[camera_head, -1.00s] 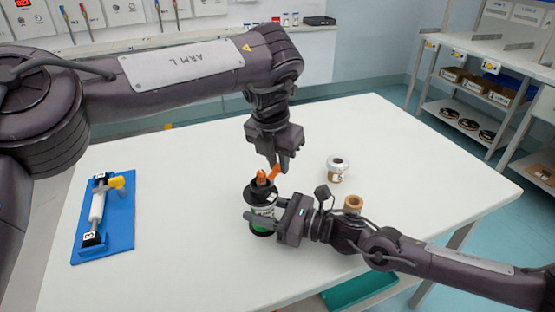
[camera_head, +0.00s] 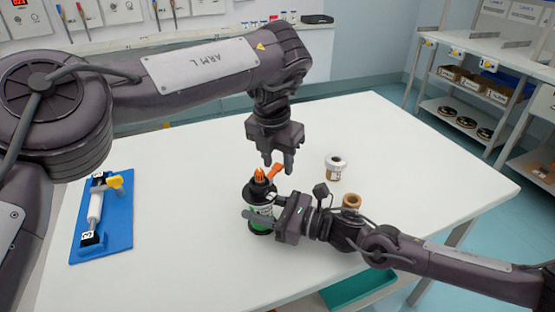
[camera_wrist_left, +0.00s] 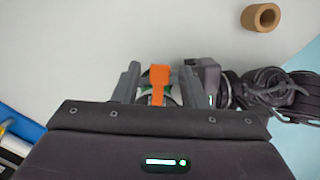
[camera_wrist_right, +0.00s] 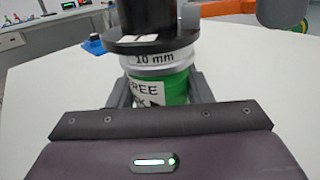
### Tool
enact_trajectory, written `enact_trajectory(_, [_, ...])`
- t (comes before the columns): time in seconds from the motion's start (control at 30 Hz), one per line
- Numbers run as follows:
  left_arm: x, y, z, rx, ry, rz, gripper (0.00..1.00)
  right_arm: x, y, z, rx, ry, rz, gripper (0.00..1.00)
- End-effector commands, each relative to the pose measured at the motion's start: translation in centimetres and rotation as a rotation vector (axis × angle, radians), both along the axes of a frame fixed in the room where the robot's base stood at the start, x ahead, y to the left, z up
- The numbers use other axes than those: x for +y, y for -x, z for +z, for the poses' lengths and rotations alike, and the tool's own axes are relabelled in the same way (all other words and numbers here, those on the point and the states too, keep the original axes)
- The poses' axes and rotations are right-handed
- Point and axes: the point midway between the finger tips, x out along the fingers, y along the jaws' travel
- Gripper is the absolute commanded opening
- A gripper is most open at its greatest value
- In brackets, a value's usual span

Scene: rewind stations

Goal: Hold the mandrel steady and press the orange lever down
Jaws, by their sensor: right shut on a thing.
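The mandrel (camera_head: 262,222) stands upright on the white table, a dark cylinder with a green band, a black flange and an orange top. Its orange lever (camera_head: 276,171) sticks out up and to the right. The lever also shows in the left wrist view (camera_wrist_left: 158,84), between the two fingers. My left gripper (camera_head: 277,167) is open and empty just above the lever, apparently apart from it. My right gripper (camera_head: 264,210) is shut around the mandrel's body. The right wrist view shows the green band (camera_wrist_right: 176,86) and a "10 mm" ring between its fingers.
A blue board (camera_head: 120,225) with a white cylinder and yellow handle lies at the left. A white-topped spool (camera_head: 336,165) and a brown cardboard core (camera_head: 351,202) stand right of the mandrel. The table's middle left is clear.

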Motion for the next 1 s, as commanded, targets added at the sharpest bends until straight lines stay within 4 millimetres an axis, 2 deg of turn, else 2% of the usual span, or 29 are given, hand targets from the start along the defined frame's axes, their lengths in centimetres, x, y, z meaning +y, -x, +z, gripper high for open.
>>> enact_trajectory(0.17, [0.1,0.1,1.4,-0.004,0.000,0.001,0.38,0.0,0.0,0.0,-0.001,0.000,-0.001,0.15])
enact_trajectory(0.5, [0.7,0.9,8.3,-0.005,-0.001,0.001,0.38,0.0,0.0,0.0,-0.001,0.000,0.000,0.15])
enact_trajectory(0.63, [0.9,1.2,10.4,-0.004,-0.003,0.001,0.38,0.0,0.0,0.0,-0.001,0.000,0.000,0.15])
enact_trajectory(0.8, [1.0,1.4,11.7,-0.001,-0.002,-0.001,0.38,0.0,0.0,0.0,0.000,0.000,0.000,0.15])
enact_trajectory(1.0, [1.0,1.5,11.9,0.000,0.000,-0.001,0.38,0.0,0.0,0.0,0.000,-0.001,0.001,0.15])
